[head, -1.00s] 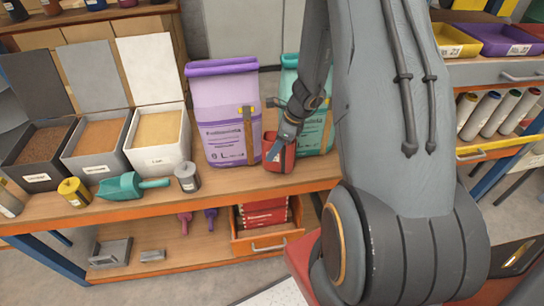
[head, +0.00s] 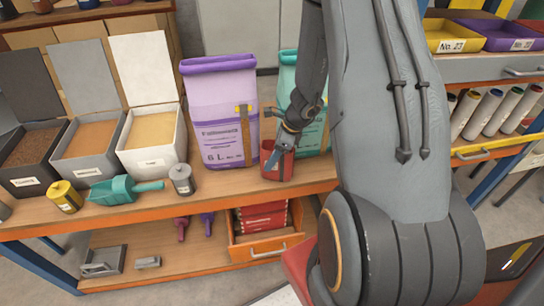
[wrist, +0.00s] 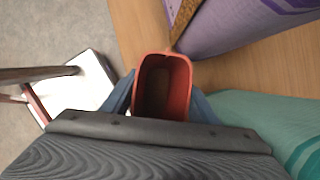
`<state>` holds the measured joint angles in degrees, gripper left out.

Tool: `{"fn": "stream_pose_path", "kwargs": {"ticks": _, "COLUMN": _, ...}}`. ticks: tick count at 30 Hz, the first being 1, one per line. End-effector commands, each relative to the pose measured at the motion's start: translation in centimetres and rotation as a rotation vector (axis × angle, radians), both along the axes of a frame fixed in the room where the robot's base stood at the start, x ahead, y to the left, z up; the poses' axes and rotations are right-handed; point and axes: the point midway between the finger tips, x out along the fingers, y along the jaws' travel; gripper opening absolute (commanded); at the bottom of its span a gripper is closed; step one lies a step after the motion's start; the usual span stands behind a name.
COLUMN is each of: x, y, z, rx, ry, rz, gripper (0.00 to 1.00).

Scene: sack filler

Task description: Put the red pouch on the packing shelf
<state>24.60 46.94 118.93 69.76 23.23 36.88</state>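The red pouch (head: 278,163) is small, upright and open at the top, at the front of the wooden bench (head: 225,186). My gripper (head: 287,138) comes down over it, with a blue finger on either side. In the wrist view, the pouch (wrist: 163,88) sits between the fingers, which press against its sides, and its dark reddish inside shows. I cannot tell whether its base touches the bench. No shelf is clearly marked as the packing shelf.
A purple sack (head: 220,110) stands just left of the pouch and a teal sack (head: 318,135) close behind right. Open bins, a teal scoop (head: 120,189) and small canisters are further left. An open drawer (head: 265,240) holding red packs juts out below.

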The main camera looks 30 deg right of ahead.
Motion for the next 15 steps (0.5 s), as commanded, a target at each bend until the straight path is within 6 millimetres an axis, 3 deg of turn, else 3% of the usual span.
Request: {"fn": "stream_pose_path", "kwargs": {"ticks": 15, "x": -0.02, "y": -0.19, "z": 0.84, "rx": -0.001, "ry": -0.003, "rz": -0.001, "gripper": 0.65}}
